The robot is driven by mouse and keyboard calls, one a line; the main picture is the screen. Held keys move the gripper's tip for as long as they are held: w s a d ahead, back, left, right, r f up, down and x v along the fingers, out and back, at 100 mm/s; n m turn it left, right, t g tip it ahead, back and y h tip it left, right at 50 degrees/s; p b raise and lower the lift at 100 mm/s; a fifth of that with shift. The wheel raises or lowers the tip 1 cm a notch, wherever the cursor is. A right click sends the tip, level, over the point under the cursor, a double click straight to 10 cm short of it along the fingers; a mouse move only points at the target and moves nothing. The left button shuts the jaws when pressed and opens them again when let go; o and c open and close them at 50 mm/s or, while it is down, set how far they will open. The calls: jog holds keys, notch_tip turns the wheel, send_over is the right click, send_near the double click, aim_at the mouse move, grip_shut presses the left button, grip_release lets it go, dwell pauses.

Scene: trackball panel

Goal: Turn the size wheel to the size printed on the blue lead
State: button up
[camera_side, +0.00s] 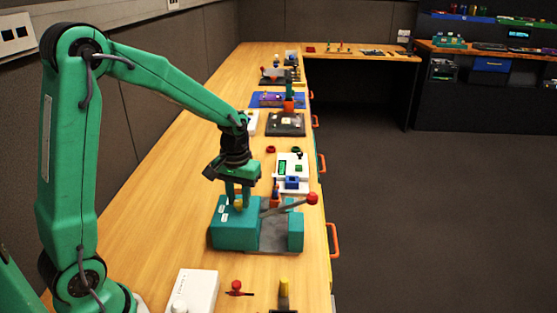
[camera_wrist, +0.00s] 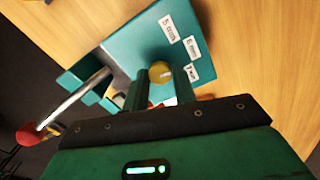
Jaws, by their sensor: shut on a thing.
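A teal block-shaped device (camera_side: 237,232) stands on the bench, with a lever ending in a red ball (camera_side: 312,198). Its top carries white labels (camera_wrist: 192,47); in the wrist view they seem to read 5 mm, 6 mm and 7 mm. A yellow knob (camera_wrist: 160,72), probably part of the size wheel, stands beside the labels. My gripper (camera_side: 238,203) points down over the device, shut on the yellow knob between its two fingers. The wheel's body and any pointer are hidden. I cannot make out a blue lead or print on it.
A white box with a knob (camera_side: 193,290), a small red piece (camera_side: 238,288) and a dark yellow-topped tool (camera_side: 284,292) are in front. Bench left of the device is clear.

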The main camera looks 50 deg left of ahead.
aim_at(238, 202)
jog(key=n, duration=0.6)
jog(key=shift+r+n, duration=0.1)
jog(key=shift+n, duration=0.2)
jog(key=n, duration=0.6)
dwell(0.3)
jog(key=o, duration=1)
jog(key=shift+r, duration=3.9)
jog(key=shift+s, duration=0.1)
